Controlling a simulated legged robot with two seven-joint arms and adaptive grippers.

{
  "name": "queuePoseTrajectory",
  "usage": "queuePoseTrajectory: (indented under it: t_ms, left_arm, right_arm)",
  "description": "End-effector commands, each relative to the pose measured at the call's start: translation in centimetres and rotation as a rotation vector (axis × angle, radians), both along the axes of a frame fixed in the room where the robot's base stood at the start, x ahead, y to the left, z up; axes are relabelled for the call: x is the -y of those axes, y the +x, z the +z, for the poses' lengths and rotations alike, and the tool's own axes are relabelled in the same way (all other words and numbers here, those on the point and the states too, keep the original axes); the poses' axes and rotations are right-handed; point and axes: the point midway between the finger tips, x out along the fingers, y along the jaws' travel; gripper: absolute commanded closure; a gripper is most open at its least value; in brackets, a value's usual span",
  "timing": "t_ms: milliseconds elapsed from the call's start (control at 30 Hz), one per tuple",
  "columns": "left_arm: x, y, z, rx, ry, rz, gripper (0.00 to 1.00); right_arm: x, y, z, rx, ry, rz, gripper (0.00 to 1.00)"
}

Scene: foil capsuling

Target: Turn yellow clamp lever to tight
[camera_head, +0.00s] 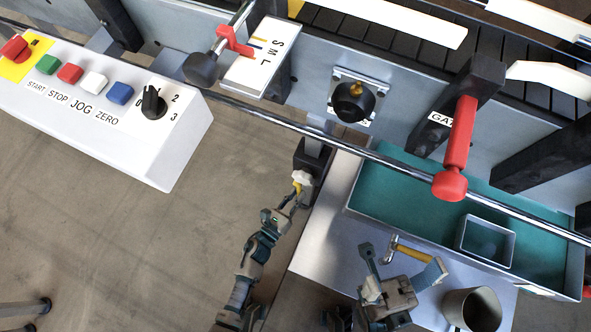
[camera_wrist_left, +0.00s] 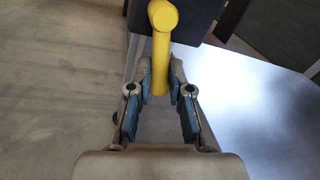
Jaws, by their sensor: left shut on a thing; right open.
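The yellow clamp lever (camera_head: 297,188) shows as a small yellow piece at the dark clamp block (camera_head: 314,160) below the steel rail. In the left wrist view the yellow lever (camera_wrist_left: 161,45) has a rounded top and runs down between the fingers. My left gripper (camera_head: 292,198) is shut on the lever; its fingertips (camera_wrist_left: 162,82) press it from both sides. My right gripper (camera_head: 405,262) is open over the grey table, by a yellow-handled metal tool (camera_head: 412,254). The fingers partly hide the lever in the head view.
The white control box (camera_head: 160,145) with coloured buttons is at the left. A steel rail (camera_head: 400,160) crosses the scene. A red-handled lever (camera_head: 457,150) hangs over the green tray (camera_head: 385,195). A metal cup (camera_head: 472,310) stands right of my right gripper.

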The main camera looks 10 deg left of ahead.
Motion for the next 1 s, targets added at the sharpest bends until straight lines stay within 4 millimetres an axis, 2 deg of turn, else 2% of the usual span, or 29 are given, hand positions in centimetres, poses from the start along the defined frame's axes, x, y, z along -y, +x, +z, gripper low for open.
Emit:
queuePoseTrajectory:
  t_ms: [167,600,1000]
  left_arm:
    - [0.5,-0.3,-0.2,-0.038,-0.106,0.001,1.0]
    - [1.8,-0.6,0.7,-0.133,-0.405,0.002,1.0]
    - [2.1,-0.7,1.0,-0.172,-0.523,0.004,1.0]
  right_arm:
    - [-0.1,0.2,0.0,0.019,-0.004,0.001,0.15]
    - [-0.1,-0.1,0.9,0.059,0.004,0.001,0.15]
    - [-0.2,0.1,0.8,0.054,0.003,0.001,0.15]
